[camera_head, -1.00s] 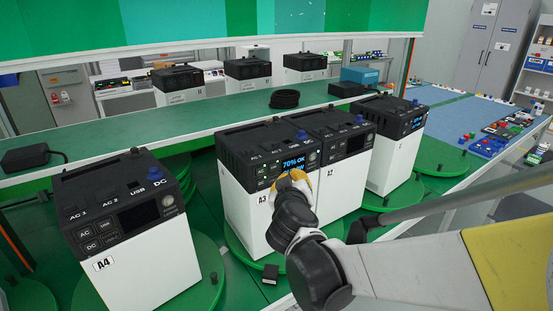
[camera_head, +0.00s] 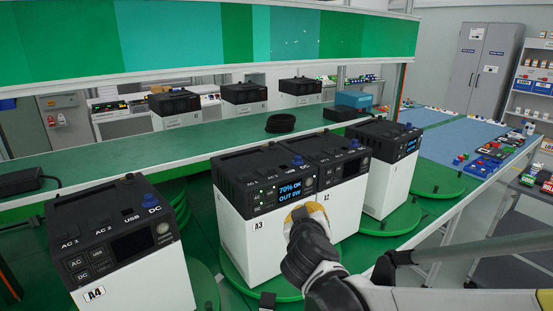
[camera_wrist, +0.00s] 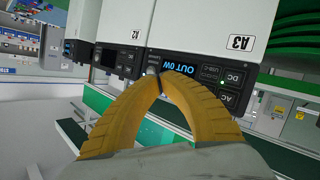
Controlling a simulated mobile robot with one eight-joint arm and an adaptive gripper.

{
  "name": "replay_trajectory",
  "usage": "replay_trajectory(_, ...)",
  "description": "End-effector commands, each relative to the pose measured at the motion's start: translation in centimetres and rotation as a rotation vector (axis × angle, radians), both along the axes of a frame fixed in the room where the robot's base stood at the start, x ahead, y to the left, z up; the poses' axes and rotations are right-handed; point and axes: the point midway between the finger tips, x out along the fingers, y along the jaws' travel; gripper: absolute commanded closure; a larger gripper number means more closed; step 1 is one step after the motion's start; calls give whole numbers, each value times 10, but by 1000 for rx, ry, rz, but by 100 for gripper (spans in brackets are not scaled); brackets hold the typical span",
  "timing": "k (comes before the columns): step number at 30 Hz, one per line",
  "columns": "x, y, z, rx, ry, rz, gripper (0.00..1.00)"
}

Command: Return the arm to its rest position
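My gripper (camera_head: 305,212) is in front of the lower white fronts of power stations A3 (camera_head: 250,235) and A2 (camera_head: 345,208). In the wrist view its two yellow fingers (camera_wrist: 160,76) meet at the tips with nothing visible between them. The wrist view shows the stations upside down, with A3 (camera_wrist: 205,28) behind the fingers. I cannot tell whether the fingertips touch a station. A3's display (camera_head: 296,189) is lit and reads "70% OK, OUT 0W". A2's display (camera_head: 356,167) is dark.
Station A4 (camera_head: 140,280) stands at the left, its screen dark. Another station (camera_head: 388,185) with a lit screen stands at the right. A green shelf (camera_head: 130,158) runs behind them, carrying a black cable coil (camera_head: 281,123). Green turntables (camera_head: 440,182) lie beneath the stations.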

Motion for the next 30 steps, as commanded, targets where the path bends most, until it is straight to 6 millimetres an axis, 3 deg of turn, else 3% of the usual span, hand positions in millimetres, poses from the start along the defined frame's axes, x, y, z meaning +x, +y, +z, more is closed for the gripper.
replay_trajectory(3, -36, -56, -3, 46, 113, -95, 100)
replay_trajectory(7, -94, -106, -17, 121, 273, -180, 100)
replay_trajectory(11, -157, -131, -36, 212, 424, -220, 100)
replay_trajectory(15, -211, -135, -54, 301, 540, -219, 100)
replay_trajectory(21, -245, -128, -64, 371, 611, -196, 100)
replay_trajectory(30, -248, -127, -65, 375, 617, -193, 100)
